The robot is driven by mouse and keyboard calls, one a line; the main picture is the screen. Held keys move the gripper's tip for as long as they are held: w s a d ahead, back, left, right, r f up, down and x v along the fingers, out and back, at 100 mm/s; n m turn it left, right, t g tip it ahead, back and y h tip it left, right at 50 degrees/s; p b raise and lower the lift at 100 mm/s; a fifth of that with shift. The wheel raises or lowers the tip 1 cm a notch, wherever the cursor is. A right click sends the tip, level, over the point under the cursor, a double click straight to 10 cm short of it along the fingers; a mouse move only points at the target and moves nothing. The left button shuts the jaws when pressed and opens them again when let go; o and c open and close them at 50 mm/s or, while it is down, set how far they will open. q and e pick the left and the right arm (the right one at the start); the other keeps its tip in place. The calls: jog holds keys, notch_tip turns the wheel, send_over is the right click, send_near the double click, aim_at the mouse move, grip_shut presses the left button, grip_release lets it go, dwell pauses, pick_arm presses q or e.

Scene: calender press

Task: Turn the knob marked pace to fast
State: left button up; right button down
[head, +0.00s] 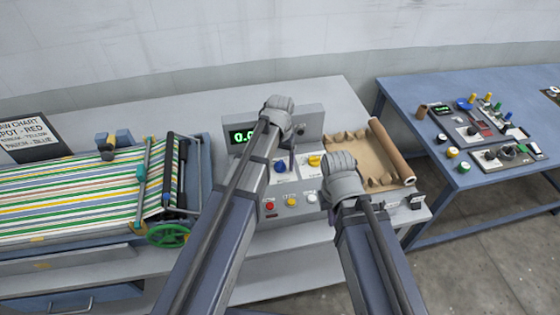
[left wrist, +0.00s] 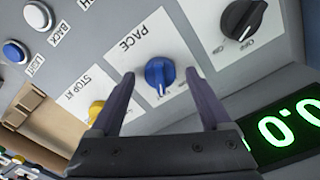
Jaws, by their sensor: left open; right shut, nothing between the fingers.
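The blue knob (left wrist: 158,72) on the grey control panel sits beside the label PACE in the left wrist view. A pale pointer mark on it aims toward the bottom of that picture; the scale words are too small to read. My left gripper (left wrist: 162,74) is open, with one finger on each side of the knob in that view and a gap on both sides. I cannot tell whether the fingertips reach down around it. In the head view the blue knob (head: 281,166) shows beside my left arm. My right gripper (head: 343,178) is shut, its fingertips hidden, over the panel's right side.
A yellow knob (left wrist: 96,110) marked STOP AT and a black knob (left wrist: 243,19) flank the blue one. A green display (head: 242,136) is behind. Red (head: 270,206), yellow (head: 291,202) and white (head: 311,197) buttons line the front. A brown tray (head: 350,150) stands right.

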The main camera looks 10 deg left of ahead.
aim_at(280, 163)
pick_arm(q)
jog(key=shift+r+p, duration=3.85)
jog(key=shift+r, duration=0.1)
pick_arm(e)
notch_tip(280, 163, up, 8)
pick_arm(q)
jog(key=shift+f, duration=0.1)
pick_arm(e)
jog(key=shift+f, duration=0.15)
